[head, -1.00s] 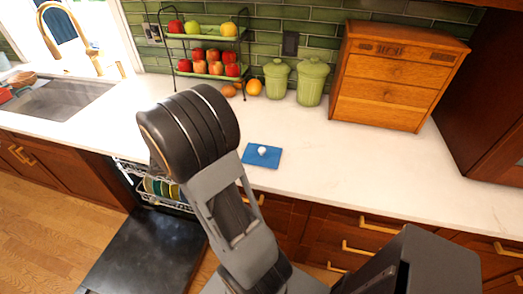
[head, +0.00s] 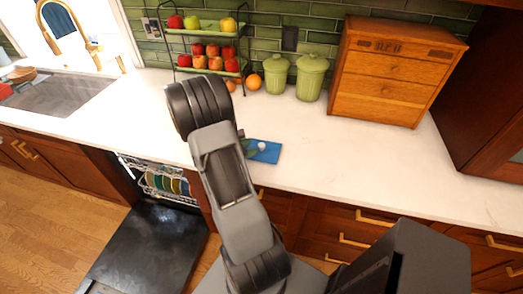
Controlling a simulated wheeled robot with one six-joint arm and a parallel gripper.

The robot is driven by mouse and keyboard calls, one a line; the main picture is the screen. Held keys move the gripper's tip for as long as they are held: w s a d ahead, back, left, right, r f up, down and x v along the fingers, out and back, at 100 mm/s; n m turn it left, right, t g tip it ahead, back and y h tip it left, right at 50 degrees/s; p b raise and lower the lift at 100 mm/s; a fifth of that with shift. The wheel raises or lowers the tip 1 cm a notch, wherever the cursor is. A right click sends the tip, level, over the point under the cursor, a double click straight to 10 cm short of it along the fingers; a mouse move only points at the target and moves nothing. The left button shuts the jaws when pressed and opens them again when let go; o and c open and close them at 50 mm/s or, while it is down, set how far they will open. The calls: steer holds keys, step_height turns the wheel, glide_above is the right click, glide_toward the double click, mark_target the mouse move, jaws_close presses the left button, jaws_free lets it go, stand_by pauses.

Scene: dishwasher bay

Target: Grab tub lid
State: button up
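The tub lid looks like the flat blue rectangle (head: 268,154) with a small white knob, lying on the white counter near its front edge. My arm reaches over the counter just left of the lid, and its links hide most of the gripper. A small dark part, likely the tip of my gripper (head: 246,146), shows at the lid's left end, close to the knob. I cannot tell whether it touches the lid or whether its fingers are open.
Two green canisters (head: 311,78), an orange (head: 254,82) and a fruit rack (head: 208,47) stand at the back. A wooden drawer box (head: 385,85) is at right. The dishwasher door (head: 150,245) hangs open below. The counter right of the lid is clear.

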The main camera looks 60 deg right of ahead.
mark_target(259, 146)
steer(key=shift+p+x, duration=0.55)
steer(key=shift+x, duration=1.75)
steer(key=shift+c, duration=0.2)
steer(key=c, duration=0.5)
steer(key=shift+r, duration=0.1)
